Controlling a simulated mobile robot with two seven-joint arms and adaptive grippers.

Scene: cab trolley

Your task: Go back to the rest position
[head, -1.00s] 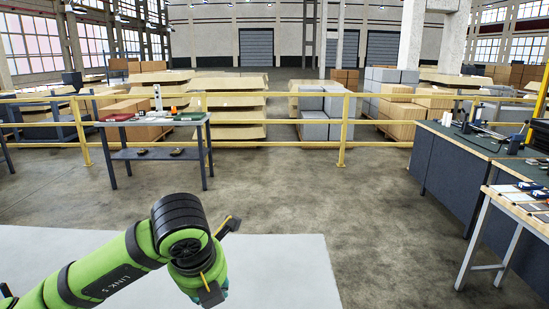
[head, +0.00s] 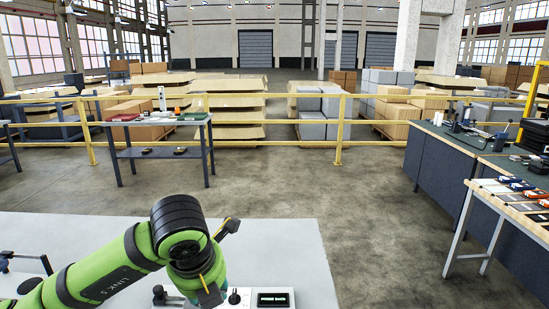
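My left arm (head: 110,270) reaches in from the lower left over a pale grey surface. My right gripper is not in view.
A dark table (head: 160,122) stands ahead left before a yellow railing (head: 300,144). A wooden-topped table (head: 505,203) and dark workbench (head: 440,165) stand right. Open floor lies between.

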